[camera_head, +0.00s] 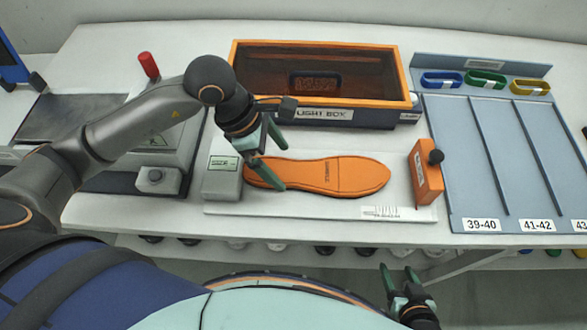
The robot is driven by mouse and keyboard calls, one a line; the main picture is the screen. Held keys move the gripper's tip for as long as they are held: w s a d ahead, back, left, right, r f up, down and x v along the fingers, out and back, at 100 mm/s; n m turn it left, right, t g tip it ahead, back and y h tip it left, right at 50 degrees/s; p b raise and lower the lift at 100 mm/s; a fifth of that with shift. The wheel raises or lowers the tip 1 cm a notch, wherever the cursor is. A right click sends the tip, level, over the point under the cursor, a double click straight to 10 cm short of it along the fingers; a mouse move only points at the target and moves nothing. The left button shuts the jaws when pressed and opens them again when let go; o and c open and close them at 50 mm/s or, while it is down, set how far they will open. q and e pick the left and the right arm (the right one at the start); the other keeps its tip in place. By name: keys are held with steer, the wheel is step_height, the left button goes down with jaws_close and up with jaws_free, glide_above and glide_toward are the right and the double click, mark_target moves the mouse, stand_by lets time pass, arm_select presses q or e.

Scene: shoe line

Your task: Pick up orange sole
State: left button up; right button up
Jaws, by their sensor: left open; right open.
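The orange sole (345,177) lies flat on a white measuring board (300,209), between a grey block at its left end and an orange block at its right. My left gripper (277,160) is open, with its green fingers over the left end of the sole. One finger overlaps the sole's left part in the picture; I cannot tell whether it touches. My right gripper (398,277) is open and empty, low at the bottom right, in front of the table edge and away from the sole.
The grey block (222,181) and orange slider block (425,176) with a black knob flank the sole. An orange-rimmed light box (320,44) stands behind. A blue-grey sorting tray (490,170) with size labels is at the right. A machine with a red-handled lever (149,66) is at the left.

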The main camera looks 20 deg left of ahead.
mark_target(290, 174)
arm_select(q)
steer(key=shift+x, duration=1.4)
steer(key=shift+d, duration=0.1)
steer(key=shift+c, duration=0.4)
steer(key=shift+r, duration=0.1)
steer(key=c, duration=1.3)
